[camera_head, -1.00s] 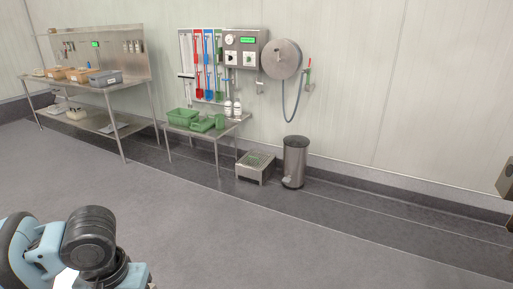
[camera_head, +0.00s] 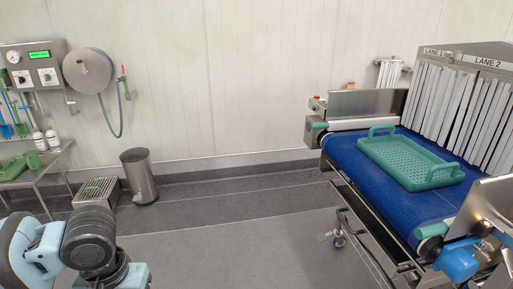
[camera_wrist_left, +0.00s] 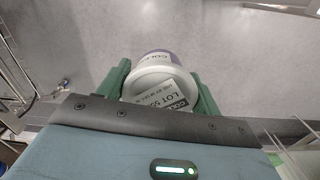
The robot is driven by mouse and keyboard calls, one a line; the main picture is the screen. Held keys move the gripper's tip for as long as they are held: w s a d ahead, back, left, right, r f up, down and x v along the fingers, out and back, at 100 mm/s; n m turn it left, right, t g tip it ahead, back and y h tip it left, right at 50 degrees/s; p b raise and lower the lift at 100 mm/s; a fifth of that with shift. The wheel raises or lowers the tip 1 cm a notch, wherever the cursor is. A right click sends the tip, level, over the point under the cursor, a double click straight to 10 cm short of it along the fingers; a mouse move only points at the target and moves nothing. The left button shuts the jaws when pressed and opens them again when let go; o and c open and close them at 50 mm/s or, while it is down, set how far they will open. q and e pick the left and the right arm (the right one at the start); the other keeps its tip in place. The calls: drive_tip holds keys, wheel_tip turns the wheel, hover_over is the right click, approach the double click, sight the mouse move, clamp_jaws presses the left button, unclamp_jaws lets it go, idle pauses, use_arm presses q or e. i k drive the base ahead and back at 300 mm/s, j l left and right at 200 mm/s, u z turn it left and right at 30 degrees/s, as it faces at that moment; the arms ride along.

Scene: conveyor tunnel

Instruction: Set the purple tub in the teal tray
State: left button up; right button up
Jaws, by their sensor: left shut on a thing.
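The teal tray (camera_head: 408,163) lies on the blue conveyor belt at the right of the head view. It has a perforated floor, raised handles at its ends, and looks empty. In the left wrist view, my left gripper (camera_wrist_left: 161,82) has its green fingers on both sides of a tub (camera_wrist_left: 160,92) and is shut on it. The tub shows a pale round lid with a printed label and a purple band on its far side. It is held above grey floor, away from the tray. In the head view only my left arm shows, at bottom left; the gripper and tub are outside it.
The blue conveyor (camera_head: 370,178) stands on a metal frame with wheels, before a strip curtain (camera_head: 455,105) marked with lanes. A metal bin (camera_head: 139,176), a low step (camera_head: 95,192) and a side table (camera_head: 35,165) stand along the wall. The floor between is clear.

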sight(405, 162)
drive_tip(key=i+z, duration=0.1)
drive_tip(key=z, duration=0.35)
drive_tip(key=j+z, duration=0.15)
drive_tip(key=z, duration=0.3)
drive_tip(key=i+j+z, duration=0.1)
drive_tip(key=z, duration=0.4)
drive_tip(key=i+j+z, duration=0.1)
drive_tip(key=z, duration=0.35)
drive_tip(key=j+z, duration=0.2)
drive_tip(key=z, duration=0.25)
drive_tip(key=j+z, duration=0.6)
drive_tip(key=k+j, duration=0.1)
drive_tip(key=j, duration=0.3)
drive_tip(key=k+j, duration=0.1)
drive_tip(key=j, duration=0.3)
drive_tip(key=z, duration=0.05)
